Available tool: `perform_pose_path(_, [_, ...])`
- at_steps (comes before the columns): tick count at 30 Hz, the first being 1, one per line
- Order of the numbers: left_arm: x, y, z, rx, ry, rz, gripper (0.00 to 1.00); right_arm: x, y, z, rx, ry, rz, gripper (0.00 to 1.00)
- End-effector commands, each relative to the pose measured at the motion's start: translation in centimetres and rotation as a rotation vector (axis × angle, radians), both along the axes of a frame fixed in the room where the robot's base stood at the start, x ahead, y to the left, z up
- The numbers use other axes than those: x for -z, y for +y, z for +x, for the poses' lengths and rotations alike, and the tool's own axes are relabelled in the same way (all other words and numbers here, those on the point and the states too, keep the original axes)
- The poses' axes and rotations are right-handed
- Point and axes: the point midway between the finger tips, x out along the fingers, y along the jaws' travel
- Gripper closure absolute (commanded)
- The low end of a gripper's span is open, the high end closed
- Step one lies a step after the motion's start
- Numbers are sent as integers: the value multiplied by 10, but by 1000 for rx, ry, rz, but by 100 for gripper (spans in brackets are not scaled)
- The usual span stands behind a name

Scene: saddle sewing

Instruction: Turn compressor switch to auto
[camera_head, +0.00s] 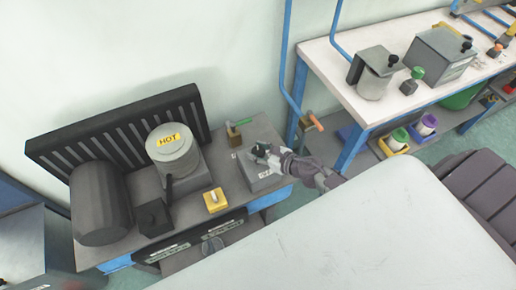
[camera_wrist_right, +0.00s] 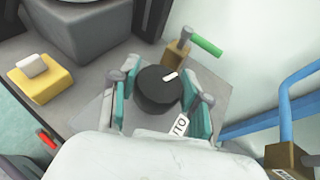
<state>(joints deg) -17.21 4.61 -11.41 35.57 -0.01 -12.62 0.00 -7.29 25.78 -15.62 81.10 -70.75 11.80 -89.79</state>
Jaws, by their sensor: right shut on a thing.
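The compressor switch is a round black knob (camera_wrist_right: 158,92) on a grey box (camera_head: 262,181) at the right end of the bench. In the right wrist view, its white mark points to the upper right. A white label (camera_wrist_right: 180,124) ending in "TO" lies below the knob, partly covered by a finger. My right gripper (camera_head: 264,154) is shut on the knob, and its teal finger pads (camera_wrist_right: 160,98) sit on either side of it. In the head view my gripper hides most of the knob. My left gripper is not in view.
A green-handled valve (camera_wrist_right: 193,45) stands just behind the box. A yellow block with a white switch (camera_head: 215,201), a pot marked HOT (camera_head: 174,152) and a dark cylinder (camera_head: 101,204) are to the left. An orange-handled valve (camera_head: 314,122) on a blue pipe is to the right.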

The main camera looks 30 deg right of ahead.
Motion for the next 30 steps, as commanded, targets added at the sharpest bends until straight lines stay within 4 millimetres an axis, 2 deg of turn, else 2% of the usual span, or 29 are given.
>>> perform_pose_path(6, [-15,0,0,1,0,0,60,-2,3,-1,207,3,4,88])
perform_pose_path(15, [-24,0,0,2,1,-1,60,-1,3,0,495,3,6,88])
perform_pose_path(30, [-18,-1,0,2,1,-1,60,2,2,0,956,3,3,88])
